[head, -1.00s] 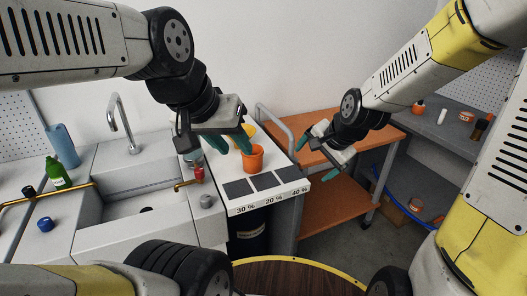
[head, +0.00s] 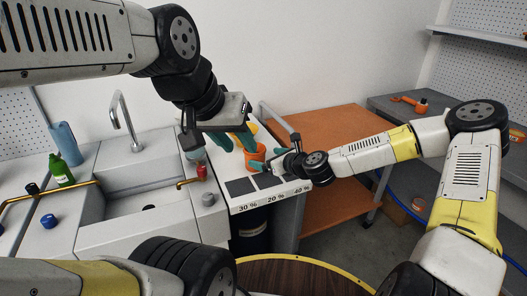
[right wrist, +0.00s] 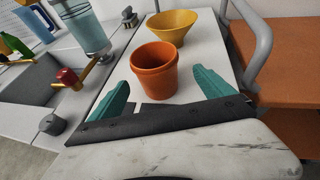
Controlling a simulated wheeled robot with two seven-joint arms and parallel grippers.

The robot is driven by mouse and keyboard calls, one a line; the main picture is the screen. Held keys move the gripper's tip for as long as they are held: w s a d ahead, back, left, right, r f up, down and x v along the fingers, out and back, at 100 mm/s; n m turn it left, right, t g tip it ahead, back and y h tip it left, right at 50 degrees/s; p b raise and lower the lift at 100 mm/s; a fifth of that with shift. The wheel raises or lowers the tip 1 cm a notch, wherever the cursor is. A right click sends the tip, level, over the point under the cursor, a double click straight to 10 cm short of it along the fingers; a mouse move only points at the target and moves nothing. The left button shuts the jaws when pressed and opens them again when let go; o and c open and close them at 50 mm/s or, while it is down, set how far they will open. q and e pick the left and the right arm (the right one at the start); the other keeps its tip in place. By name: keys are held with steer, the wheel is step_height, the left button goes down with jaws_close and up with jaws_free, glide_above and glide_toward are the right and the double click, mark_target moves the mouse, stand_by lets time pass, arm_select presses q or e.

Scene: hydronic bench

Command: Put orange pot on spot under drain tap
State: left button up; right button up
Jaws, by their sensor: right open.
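The orange pot (head: 254,158) stands upright on the white worktop, behind the dark squares. It also shows in the right wrist view (right wrist: 155,72), open end up, ahead of and between my right fingertips, with a gap on each side. My right gripper (head: 270,158) is open and low over the worktop at the pot. My left gripper (head: 234,141) is open and empty, above and to the left of the pot. A brass tap with a red handle (head: 200,172) stands at the sink's right side; it also shows in the right wrist view (right wrist: 67,78). I cannot make out a marked spot under it.
A yellow bowl (right wrist: 172,27) stands behind the pot. A clear blue-tinted cylinder (right wrist: 82,28) stands near the tap. Three dark squares (head: 240,187) line the worktop's front, above percent labels. A grey rail (head: 276,122) edges the worktop beside the orange table (head: 325,130).

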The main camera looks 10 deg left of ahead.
steer(key=x, duration=0.6)
steer(key=shift+a+r, duration=0.1)
steer(key=shift+a, duration=0.25)
steer(key=shift+c, duration=0.2)
steer(key=c, duration=1.6)
steer(key=shift+r, duration=0.15)
